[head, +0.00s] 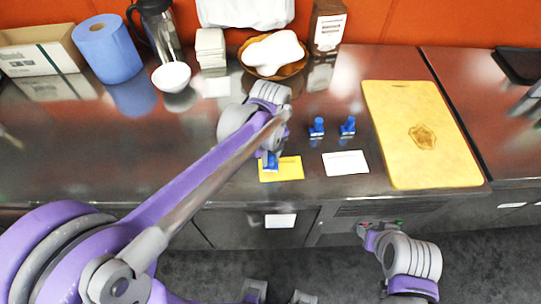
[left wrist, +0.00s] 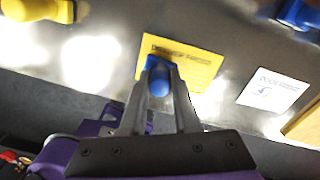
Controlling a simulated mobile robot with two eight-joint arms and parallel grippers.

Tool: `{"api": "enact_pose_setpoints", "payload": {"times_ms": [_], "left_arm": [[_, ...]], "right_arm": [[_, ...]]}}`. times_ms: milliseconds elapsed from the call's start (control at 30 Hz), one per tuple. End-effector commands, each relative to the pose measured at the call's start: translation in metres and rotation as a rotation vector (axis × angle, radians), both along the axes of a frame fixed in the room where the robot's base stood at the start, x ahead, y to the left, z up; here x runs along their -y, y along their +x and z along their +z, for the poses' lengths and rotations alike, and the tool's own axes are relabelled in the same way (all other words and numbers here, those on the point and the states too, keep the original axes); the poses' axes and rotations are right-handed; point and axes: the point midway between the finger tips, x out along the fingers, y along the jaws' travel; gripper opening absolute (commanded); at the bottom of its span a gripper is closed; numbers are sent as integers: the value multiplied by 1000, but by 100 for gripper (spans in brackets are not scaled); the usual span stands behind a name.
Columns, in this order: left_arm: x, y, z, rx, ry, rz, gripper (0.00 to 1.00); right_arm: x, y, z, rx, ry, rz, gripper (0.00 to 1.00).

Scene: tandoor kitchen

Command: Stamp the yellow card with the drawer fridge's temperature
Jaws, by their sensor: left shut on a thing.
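My left gripper (head: 270,152) is shut on a blue-handled stamp (head: 272,162). The stamp is over the left part of the yellow card (head: 292,172) on the counter; I cannot tell whether it touches the card. In the left wrist view the blue stamp (left wrist: 158,78) sits between the fingers, and the yellow card (left wrist: 200,68) shows a line of dark print. My right gripper (head: 366,229) is low in front of the counter, its jaw state unclear. The under-counter unit (head: 380,210) has a vent; no temperature is readable.
Two blue stamps (head: 317,127) (head: 348,125) stand behind a white card (head: 346,162). A yellow cutting board (head: 405,120) lies at right. A blue roll (head: 107,48), white bowl (head: 171,76) and bread basket (head: 291,69) stand at the back. A yellow object (left wrist: 38,9) shows in the wrist view.

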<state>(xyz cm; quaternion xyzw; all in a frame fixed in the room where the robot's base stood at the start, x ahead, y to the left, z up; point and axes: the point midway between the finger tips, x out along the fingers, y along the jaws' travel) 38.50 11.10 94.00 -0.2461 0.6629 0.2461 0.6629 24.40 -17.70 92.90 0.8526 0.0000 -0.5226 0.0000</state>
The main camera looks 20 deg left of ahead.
Motion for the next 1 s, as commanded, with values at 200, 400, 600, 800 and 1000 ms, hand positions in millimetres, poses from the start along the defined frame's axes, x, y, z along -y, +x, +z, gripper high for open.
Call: {"api": "enact_pose_setpoints", "payload": {"times_ms": [200,400,600,800,1000], "left_arm": [[0,0,-3,0,0,0,0],[0,0,-6,0,0,0,0],[0,0,-8,0,0,0,0],[0,0,-9,0,0,0,0],[0,0,-9,0,0,0,0]], "right_arm": [[0,-1,-3,-2,0,0,50],[0,-1,-5,-3,0,0,50],[0,-2,-7,-4,0,0,50],[0,-2,-7,-4,0,0,50],[0,-2,-7,-4,0,0,50]]}}
